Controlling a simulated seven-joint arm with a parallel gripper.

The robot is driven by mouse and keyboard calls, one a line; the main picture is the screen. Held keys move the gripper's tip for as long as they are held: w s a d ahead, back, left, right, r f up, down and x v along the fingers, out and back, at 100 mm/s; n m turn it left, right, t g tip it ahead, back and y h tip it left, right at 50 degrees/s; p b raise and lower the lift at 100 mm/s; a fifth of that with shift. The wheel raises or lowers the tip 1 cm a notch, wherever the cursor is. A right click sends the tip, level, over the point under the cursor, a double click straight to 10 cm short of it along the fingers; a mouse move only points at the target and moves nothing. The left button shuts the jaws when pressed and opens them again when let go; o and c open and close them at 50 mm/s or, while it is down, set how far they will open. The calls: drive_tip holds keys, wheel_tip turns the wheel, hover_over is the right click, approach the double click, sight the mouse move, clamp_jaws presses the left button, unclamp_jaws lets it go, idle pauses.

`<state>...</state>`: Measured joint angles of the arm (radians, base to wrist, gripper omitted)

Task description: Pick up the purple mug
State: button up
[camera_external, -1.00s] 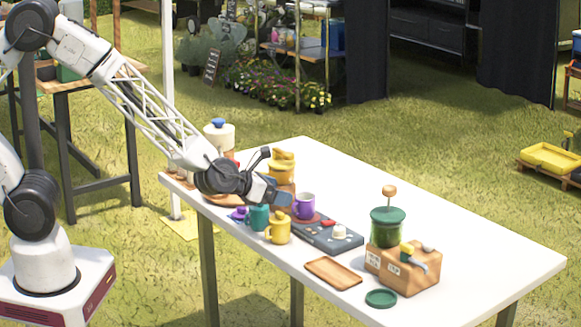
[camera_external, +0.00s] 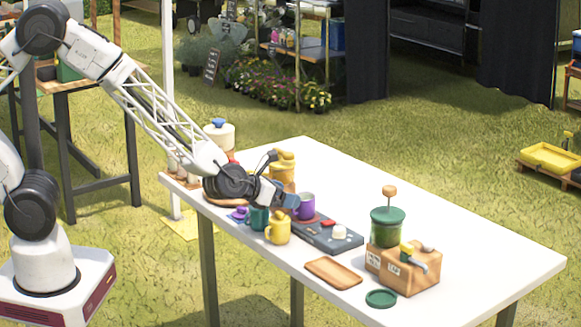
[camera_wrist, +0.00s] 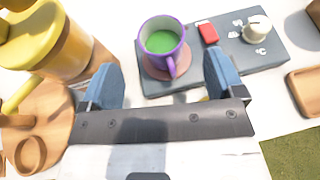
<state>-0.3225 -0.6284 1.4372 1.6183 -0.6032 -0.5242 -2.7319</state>
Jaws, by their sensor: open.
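The purple mug (camera_external: 304,206) stands upright on a reddish round pad (camera_wrist: 152,69) at the left end of a dark grey panel (camera_external: 328,236). In the wrist view the mug (camera_wrist: 148,57) has green content, and its handle points toward my gripper. My gripper (camera_external: 285,203) is open and empty, close beside the mug on its left in the external view. In the wrist view the blue fingertips of my gripper (camera_wrist: 163,84) are spread apart, with the mug ahead of the gap between them. The fingers do not appear closed around it.
A yellow mug (camera_external: 279,231) and a teal mug (camera_external: 259,217) stand close in front of my gripper. A large yellow container (camera_wrist: 45,38) is left of the gripper in the wrist view. The table's right rear is clear.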

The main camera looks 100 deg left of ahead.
drive_tip(key=shift+w+a, duration=0.1)
drive_tip(key=shift+w, duration=0.1)
idle(0.3)
drive_tip(key=shift+x, duration=2.5)
drive_tip(key=shift+c, duration=0.5)
drive_tip(key=c, duration=1)
drive_tip(key=shift+r, duration=0.1)
drive_tip(key=shift+r, duration=4.95)
